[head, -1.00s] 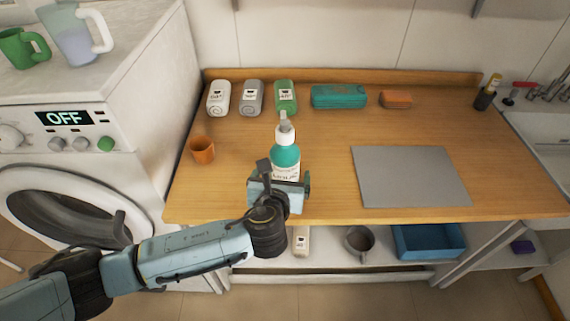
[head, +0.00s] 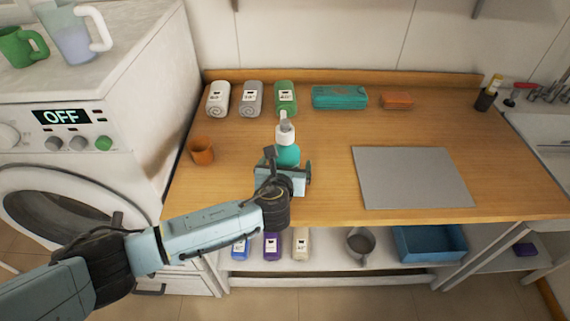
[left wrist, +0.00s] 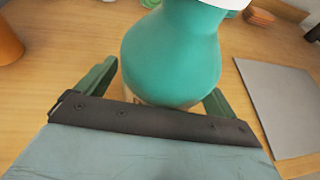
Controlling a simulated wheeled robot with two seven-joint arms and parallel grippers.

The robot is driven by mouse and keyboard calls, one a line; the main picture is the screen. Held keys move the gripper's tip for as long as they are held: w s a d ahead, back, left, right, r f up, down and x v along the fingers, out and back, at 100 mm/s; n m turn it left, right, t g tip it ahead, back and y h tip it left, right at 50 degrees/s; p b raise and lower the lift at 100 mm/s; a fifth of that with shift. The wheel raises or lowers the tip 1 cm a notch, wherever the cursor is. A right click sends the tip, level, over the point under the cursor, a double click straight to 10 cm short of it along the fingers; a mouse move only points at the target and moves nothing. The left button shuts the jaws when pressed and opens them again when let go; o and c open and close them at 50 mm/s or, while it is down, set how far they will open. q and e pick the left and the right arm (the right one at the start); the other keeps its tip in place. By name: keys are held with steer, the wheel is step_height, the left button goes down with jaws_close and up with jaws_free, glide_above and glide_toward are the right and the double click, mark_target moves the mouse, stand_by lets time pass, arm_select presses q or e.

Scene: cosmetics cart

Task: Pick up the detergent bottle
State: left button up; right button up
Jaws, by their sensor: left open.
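The detergent bottle (head: 287,154) is teal with a white pump top and stands upright on the wooden counter. My left gripper (head: 284,170) is in front of it at the counter's front part and hides its lower body and label. In the left wrist view the bottle (left wrist: 172,55) fills the upper middle. The open fingers of my left gripper (left wrist: 160,88) show on either side of the bottle's lower part, with gaps visible. Whether they touch it cannot be told. My right gripper does not show.
An orange cup (head: 202,151) stands left of the bottle and a grey mat (head: 412,178) lies to the right. Rolled towels (head: 251,98), a teal case (head: 340,97) and an orange block (head: 396,100) line the back. A shelf below holds a mug (head: 360,244) and a blue bin (head: 430,243).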

mark_target(284, 137)
arm_select(q)
steer(key=c, duration=1.3)
steer(key=shift+r, duration=0.1)
steer(key=shift+c, duration=0.9)
step_height(284, 137, up, 10)
steer(key=shift+r+p, duration=0.1)
steer(key=shift+p, duration=0.8)
